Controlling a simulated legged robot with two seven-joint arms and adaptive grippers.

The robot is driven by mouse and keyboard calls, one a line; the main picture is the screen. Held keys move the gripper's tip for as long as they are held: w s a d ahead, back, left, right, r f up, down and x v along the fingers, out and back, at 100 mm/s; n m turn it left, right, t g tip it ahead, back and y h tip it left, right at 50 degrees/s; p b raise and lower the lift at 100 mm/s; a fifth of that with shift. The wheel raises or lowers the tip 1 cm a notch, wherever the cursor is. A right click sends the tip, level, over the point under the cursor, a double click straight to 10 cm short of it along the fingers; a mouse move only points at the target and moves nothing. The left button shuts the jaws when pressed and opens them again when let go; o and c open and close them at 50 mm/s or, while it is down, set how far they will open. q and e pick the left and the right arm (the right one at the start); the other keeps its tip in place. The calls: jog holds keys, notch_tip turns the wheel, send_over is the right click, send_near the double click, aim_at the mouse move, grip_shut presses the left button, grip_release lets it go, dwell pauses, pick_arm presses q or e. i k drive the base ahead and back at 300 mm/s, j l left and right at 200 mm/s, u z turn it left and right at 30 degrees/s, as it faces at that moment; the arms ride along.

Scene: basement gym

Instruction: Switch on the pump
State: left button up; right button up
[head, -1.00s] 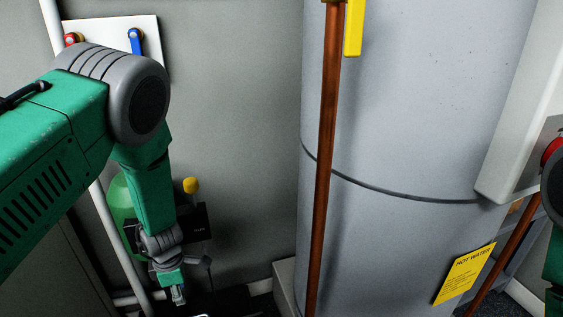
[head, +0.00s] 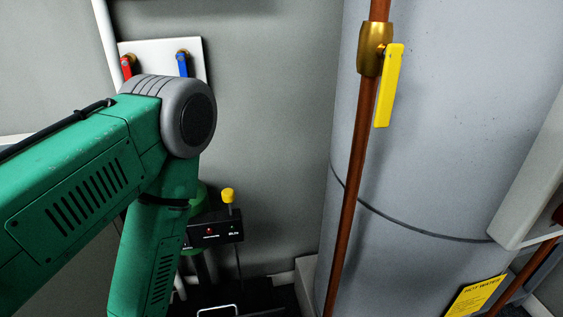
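A black control box (head: 220,234) with a small red light or button and a small green dot stands at lower centre-left in the head view. A yellow knob (head: 228,195) on a short stem rises above it. A green rounded body (head: 197,207) is behind, largely hidden by my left arm; I cannot tell for sure that this is the pump. My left arm comes in from the left and bends down in front of the box's left side. Its gripper is out of the picture. My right gripper is not in view.
A copper pipe (head: 349,207) with a brass valve and yellow lever (head: 389,88) runs before a big grey cylinder (head: 435,140). A white panel (head: 195,50) carries red and blue levers. A yellow label (head: 475,298) reads HOT WATER. Grey wall between panel and pipe is clear.

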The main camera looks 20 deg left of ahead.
aim_at(186, 242)
jog(key=k+u, duration=0.35)
jog(key=k+l+u, duration=0.1)
jog(key=u, duration=0.25)
jog(key=k+j+u, duration=0.1)
jog(key=k+u, duration=0.2)
jog(key=i, duration=0.05)
